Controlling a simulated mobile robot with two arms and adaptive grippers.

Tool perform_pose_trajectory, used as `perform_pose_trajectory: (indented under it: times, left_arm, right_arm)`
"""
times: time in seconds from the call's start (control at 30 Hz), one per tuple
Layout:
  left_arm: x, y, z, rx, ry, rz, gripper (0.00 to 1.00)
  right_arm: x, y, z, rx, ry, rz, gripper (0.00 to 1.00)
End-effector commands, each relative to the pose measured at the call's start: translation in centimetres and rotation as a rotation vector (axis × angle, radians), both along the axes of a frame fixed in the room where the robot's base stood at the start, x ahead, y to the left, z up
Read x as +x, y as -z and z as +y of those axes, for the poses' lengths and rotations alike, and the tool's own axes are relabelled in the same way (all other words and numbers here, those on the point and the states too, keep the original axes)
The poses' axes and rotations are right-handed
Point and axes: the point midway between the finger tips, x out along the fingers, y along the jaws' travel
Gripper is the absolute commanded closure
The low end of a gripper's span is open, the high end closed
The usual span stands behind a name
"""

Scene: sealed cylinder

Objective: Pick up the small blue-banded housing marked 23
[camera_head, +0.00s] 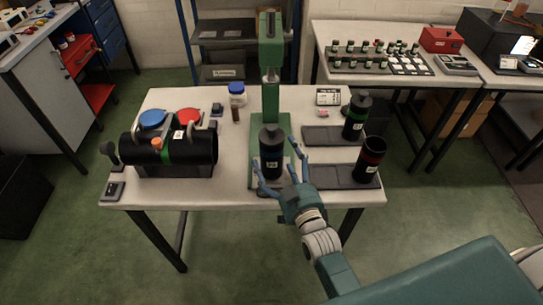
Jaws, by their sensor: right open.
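A small black housing (271,143) with a dark cap and a pale label stands upright in front of the green press (270,88). I cannot make out its number or a blue band. My right gripper (278,167) is open, with its blue-grey fingers on either side of the housing's lower part; I cannot tell whether they touch it. A green-banded black housing (355,124) and a red-banded black housing (370,158) stand at the right on dark trays. My left gripper is not in view.
A large black cylinder (201,149) lies on a stand at the left of the table (230,190), near blue and red round lids. A blue-lidded jar (237,97) stands behind. The dark front tray (325,177) lies right of my gripper.

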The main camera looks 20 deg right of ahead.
Motion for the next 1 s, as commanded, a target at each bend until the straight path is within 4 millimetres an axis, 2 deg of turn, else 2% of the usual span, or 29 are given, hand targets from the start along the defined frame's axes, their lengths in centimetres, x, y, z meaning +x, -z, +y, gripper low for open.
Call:
perform_pose_trajectory:
  times: [0.03,0.2,0.47,0.8,1.0]
  left_arm:
    - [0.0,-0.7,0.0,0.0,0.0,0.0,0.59]
    - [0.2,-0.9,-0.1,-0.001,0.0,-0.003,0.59]
    - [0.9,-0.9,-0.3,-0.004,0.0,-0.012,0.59]
    - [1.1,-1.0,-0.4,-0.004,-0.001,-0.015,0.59]
    - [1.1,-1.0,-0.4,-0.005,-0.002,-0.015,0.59]
  right_arm:
    - [1.0,-0.5,0.1,0.0,0.0,-0.001,0.05]
    - [2.9,-0.2,0.2,-0.001,0.0,-0.001,0.05]
    - [3.1,0.0,0.2,0.0,0.0,0.0,0.05]
    - [3.1,0.0,0.2,0.0,0.0,0.0,0.71]
    - [3.2,-0.4,0.2,0.001,0.0,-0.007,0.71]
